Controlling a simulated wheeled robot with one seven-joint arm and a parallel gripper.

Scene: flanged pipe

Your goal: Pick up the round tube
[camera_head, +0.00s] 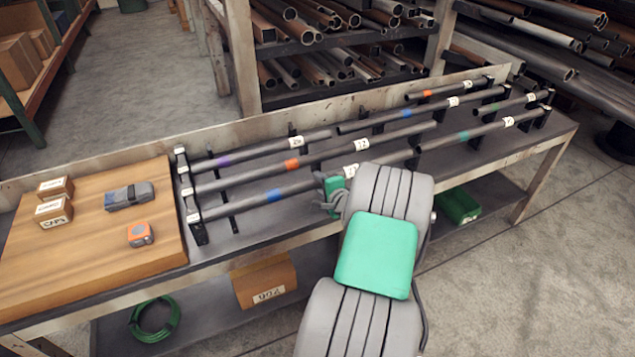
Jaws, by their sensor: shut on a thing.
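Several long dark tubes lie on a rack of black brackets on the workbench. In the left group, the back tube (262,153) has a purple band, the middle tube (340,150) an orange band, and the front tube (245,206) a blue band. I cannot tell from their cross-sections which is the round tube. My gripper (325,196) is at the front tube, right of its blue band, and is shut on it. My arm hides part of the contact. The front tube's left end is at the left bracket (192,205).
A wooden board (90,270) at the left bears small boxes (54,212), a grey tool (129,196) and an orange tape measure (140,234). More banded tubes (485,131) lie to the right. A pipe shelf (330,50) stands behind. Floor at the front right is clear.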

